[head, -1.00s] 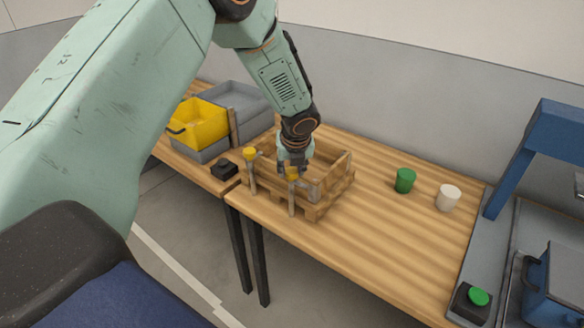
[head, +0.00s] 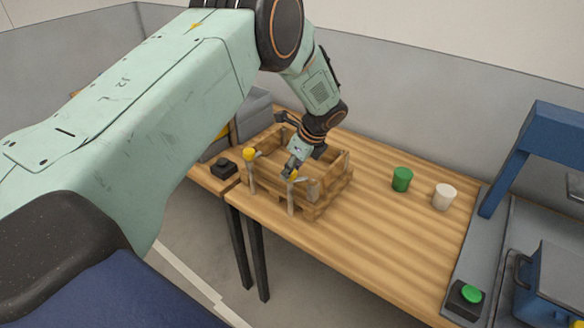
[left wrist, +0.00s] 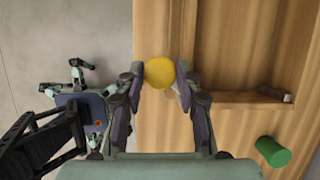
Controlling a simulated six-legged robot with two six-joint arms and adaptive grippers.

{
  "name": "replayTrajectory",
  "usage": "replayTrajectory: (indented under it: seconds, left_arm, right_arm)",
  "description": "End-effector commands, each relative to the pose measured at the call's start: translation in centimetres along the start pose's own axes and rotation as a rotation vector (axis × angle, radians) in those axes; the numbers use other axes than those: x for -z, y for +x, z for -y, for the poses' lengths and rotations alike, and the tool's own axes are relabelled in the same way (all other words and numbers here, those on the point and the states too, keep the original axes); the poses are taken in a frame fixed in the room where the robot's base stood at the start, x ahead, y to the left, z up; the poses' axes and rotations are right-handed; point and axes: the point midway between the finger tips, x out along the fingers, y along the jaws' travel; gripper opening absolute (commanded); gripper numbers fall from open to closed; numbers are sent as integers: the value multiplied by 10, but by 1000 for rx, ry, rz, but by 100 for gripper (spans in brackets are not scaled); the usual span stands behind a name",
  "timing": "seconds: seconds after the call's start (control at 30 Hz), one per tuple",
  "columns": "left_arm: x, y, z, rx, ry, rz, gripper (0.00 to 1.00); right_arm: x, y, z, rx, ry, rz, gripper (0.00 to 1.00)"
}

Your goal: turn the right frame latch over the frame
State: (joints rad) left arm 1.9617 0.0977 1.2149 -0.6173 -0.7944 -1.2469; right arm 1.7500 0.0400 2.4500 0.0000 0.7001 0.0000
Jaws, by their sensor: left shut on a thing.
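The wooden frame (head: 334,184) sits on the bench like a low crate. Two posts with yellow knobs stand at its near side. The right latch's yellow knob (head: 294,176) is partly covered by my left gripper (head: 290,170), which reaches down from above and is shut on it. In the left wrist view the yellow knob (left wrist: 159,72) sits between the two fingers of my left gripper (left wrist: 160,82). The left latch's yellow knob (head: 249,154) stands free. The right latch's bar is mostly hidden. My right gripper is not in view.
The wooden bench (head: 385,235) is clear between the frame and a green cylinder (head: 402,179) and white cylinder (head: 444,197). A black button box (head: 224,168) is left of the frame. A blue press-like machine (head: 525,155) stands at right. Grey bins (head: 255,103) are behind my arm.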

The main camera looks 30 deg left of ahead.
Motion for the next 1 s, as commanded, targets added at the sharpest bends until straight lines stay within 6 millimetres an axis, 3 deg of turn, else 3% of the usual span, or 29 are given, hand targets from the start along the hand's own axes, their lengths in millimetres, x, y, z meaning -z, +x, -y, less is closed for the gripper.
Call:
replayTrajectory:
  seconds: [0.6,1.0]
  left_arm:
    - [-2,2,4,-205,-505,2,3]
    - [-3,2,4,-277,-673,3,3]
  right_arm:
    - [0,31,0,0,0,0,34]
    - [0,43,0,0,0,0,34]
